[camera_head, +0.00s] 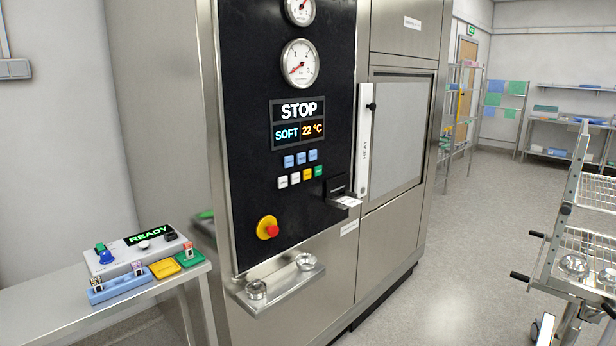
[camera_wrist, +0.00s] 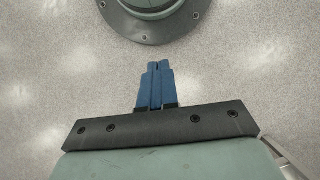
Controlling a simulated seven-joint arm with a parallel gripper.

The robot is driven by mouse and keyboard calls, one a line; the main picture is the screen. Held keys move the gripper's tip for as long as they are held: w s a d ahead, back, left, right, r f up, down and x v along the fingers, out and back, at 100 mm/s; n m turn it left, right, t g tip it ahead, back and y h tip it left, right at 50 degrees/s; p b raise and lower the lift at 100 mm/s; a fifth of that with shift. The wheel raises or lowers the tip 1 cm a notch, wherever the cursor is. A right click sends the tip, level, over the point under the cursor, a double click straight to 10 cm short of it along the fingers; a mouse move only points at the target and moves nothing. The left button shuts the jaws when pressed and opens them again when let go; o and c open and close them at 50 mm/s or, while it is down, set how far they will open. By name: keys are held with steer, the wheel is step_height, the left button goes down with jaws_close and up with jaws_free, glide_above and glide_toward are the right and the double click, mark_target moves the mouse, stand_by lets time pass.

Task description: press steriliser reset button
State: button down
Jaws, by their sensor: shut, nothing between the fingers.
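The steriliser's black control panel (camera_head: 262,215) is upright in the head view, left of centre. A red mushroom button on a yellow collar (camera_head: 267,228) sits lower down. The button labels are too small to read, so I cannot tell which is reset. The display (camera_head: 298,121) reads STOP, SOFT and 22 °C. My gripper (camera_wrist: 158,66) shows only in the wrist view, its blue fingers shut and empty, above the speckled floor.
A metal ledge with glass cups (camera_head: 274,289) juts out below the panel. A printer-like slot with paper (camera_head: 345,201) sticks out at its right. A side table (camera_head: 62,314) at left holds a READY box (camera_head: 137,246). A wire trolley (camera_head: 585,245) stands right; floor between is clear.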

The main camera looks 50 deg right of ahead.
steer(key=w+d+r+m+t, duration=0.2)
steer(key=w+d+r, duration=0.45)
steer(key=d, duration=0.25)
steer(key=w+d+r+m+t+h, duration=0.1)
steer(key=w+d+r+t, duration=0.1)
steer(key=w+d+r, duration=0.6)
steer(key=w+d+r+m+t, duration=0.1)
steer(key=w+d+r+m, duration=0.1)
steer(key=w+d, duration=0.65)
steer(key=w+d+r+m+t+h, duration=0.2)
steer(key=d+r+t, duration=0.1)
steer(key=d+r, duration=1.55)
steer(key=w+d+r+m+t+h, duration=0.1)
steer(key=d+r+t, duration=0.2)
steer(key=d+r, duration=1.6)
steer(key=w+r+n+t+y, duration=0.1)
steer(key=w+r, duration=0.3)
steer(key=r, duration=0.4)
steer(key=w+r+n+t, duration=0.1)
steer(key=w+r, duration=0.3)
steer(key=r, duration=0.4)
steer(key=shift+a+r+t+y, duration=0.15)
steer(key=shift+a+t+y, duration=0.1)
steer(key=shift+t+y, duration=0.15)
steer(key=shift+w, duration=0.2)
